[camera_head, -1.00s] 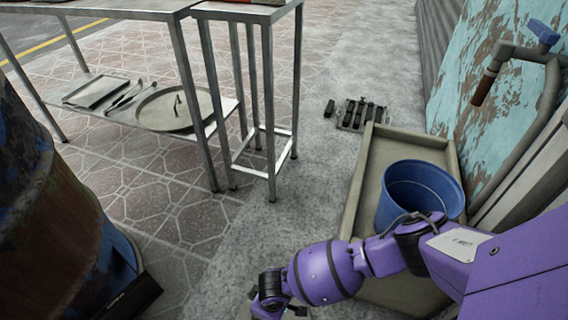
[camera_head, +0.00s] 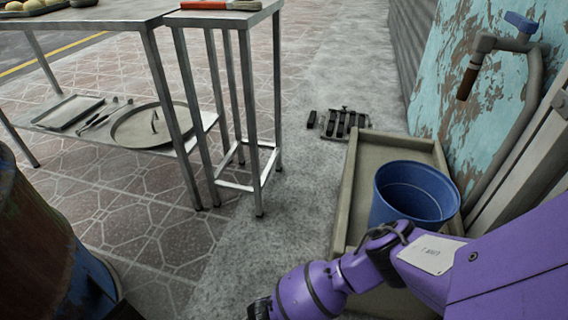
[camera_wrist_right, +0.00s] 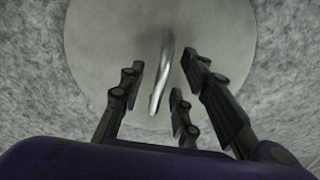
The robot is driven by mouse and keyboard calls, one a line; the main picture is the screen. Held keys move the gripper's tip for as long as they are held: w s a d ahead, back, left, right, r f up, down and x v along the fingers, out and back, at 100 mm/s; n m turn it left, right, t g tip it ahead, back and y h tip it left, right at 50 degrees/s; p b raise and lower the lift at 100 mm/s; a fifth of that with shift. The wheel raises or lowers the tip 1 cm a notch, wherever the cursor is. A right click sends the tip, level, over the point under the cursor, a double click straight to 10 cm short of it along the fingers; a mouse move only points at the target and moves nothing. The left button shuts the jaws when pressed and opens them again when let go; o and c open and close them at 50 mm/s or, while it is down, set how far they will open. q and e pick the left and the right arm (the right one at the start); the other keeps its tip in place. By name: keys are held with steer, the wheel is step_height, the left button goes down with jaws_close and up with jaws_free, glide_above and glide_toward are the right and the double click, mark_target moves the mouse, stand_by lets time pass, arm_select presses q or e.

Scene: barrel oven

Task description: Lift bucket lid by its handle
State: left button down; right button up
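A round grey lid (camera_wrist_right: 230,32) with a curved metal handle (camera_wrist_right: 164,65) shows in the right wrist view, against rough grey ground. My right gripper (camera_wrist_right: 168,84) is open, its dark fingers spread on both sides of the handle; contact cannot be told. In the head view, my right arm comes in from the right and its gripper is mostly cut off by the bottom edge. The blue bucket (camera_head: 414,194) stands upright and uncovered. That lid is not visible in the head view. My left gripper is not in view.
The bucket stands in a shallow trough (camera_head: 348,190) beside a pipe with a tap (camera_head: 520,22). A metal table's lower shelf holds another round, handled disc (camera_head: 140,128), tongs and a tray (camera_head: 68,112). A drum (camera_head: 35,240) stands at lower left. Paving between is clear.

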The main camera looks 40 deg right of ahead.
steer(key=shift+w+r, duration=0.1)
steer(key=shift+w, duration=0.1)
jaws_close()
stand_by(0.3)
